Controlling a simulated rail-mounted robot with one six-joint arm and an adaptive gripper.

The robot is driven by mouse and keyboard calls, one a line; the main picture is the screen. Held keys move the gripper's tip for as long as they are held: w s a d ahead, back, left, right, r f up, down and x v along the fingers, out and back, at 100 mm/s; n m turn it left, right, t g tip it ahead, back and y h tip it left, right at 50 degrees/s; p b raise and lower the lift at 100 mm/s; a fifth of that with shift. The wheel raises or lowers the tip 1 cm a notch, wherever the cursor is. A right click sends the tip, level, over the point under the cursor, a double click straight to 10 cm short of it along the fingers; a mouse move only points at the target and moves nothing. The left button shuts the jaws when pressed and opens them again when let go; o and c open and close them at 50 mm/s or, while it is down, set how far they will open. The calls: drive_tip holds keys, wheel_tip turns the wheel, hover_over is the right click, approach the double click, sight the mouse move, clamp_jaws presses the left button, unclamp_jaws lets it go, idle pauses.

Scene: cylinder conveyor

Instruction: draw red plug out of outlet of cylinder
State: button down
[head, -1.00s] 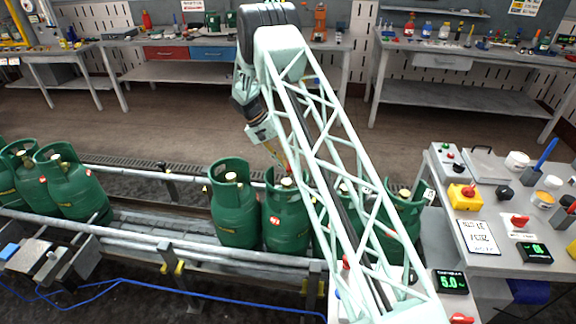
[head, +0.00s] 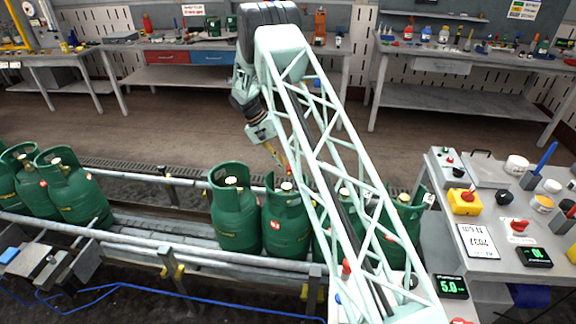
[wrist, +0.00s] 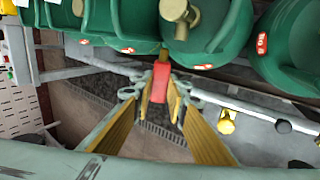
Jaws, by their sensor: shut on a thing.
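My gripper (wrist: 161,88) is shut on the red plug (wrist: 160,80), held between its yellow-padded fingertips in the wrist view. A small brass-coloured piece (wrist: 164,55) shows at the plug's far end, by the rim of a green cylinder (wrist: 205,45). I cannot tell whether the plug still sits in the outlet. That cylinder's brass valve (wrist: 180,12) stands just beyond. In the head view my gripper (head: 280,160) reaches down to the cylinder (head: 286,228) second from the left in the near group. The plug is too small there to make out clearly.
Other green cylinders (head: 235,218) stand close on either side along the conveyor, some partly behind my arm. A metal rail (head: 150,238) runs in front. More cylinders (head: 72,190) stand at the left. A side table (head: 490,262) with switches and displays is at right.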

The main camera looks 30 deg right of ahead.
drive_tip(key=shift+r, duration=1.05)
drive_tip(key=shift+p, duration=0.3)
